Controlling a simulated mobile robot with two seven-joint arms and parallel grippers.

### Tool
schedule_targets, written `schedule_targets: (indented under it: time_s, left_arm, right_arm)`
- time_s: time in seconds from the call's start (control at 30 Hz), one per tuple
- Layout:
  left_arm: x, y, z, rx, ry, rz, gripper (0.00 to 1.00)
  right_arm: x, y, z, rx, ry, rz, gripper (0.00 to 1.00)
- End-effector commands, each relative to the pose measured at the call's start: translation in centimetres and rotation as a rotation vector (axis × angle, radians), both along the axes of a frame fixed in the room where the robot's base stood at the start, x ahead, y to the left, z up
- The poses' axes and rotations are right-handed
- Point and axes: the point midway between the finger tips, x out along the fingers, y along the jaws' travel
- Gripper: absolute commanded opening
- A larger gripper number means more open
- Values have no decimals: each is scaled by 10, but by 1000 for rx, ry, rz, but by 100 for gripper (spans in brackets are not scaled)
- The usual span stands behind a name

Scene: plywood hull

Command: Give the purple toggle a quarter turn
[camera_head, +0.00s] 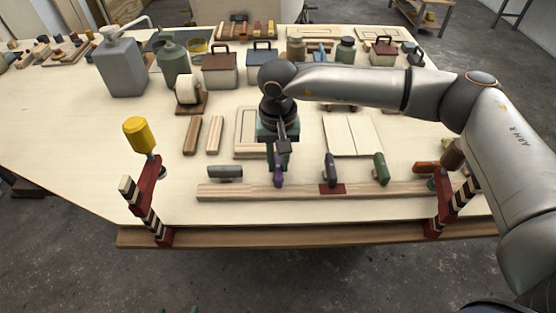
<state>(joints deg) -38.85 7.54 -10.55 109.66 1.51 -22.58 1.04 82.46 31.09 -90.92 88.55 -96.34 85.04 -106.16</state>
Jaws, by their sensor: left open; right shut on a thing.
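The purple toggle (279,178) stands upright on a long wooden rail (305,192) near the front of the table. My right gripper (278,160) comes down on it from above and is shut on it; the fingers hide its upper part. Also on the rail are a grey toggle (225,172) lying sideways, a dark upright toggle (331,167) above a red plate, a green upright toggle (381,167) and an orange-brown toggle (426,168) lying sideways. My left gripper is not in view.
A clamp with a yellow handle (139,135) stands left of the rail, and a clamp with a brown handle (453,153) stands at its right end. Behind are wooden blocks (193,135), a tape roll (188,90), pale boards (352,135) and several boxes and bottles.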

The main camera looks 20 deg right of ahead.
Motion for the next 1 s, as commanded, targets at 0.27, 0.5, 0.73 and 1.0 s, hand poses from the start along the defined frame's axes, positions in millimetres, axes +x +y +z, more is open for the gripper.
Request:
schedule_targets:
  time_s: [0.27,0.5,0.73,1.0]
  left_arm:
    - [0,0,0,0,-1,0,86]
    - [0,0,0,0,-1,0,86]
    - [0,0,-5,0,-1,0,86]
    - [0,0,-23,-1,-1,1,86]
  right_arm:
    - [0,0,0,0,0,0,0]
    - [0,0,0,0,0,-1,0]
    - [0,0,-1,1,-1,-43,0]
    - [1,0,-3,2,-3,-209,0]
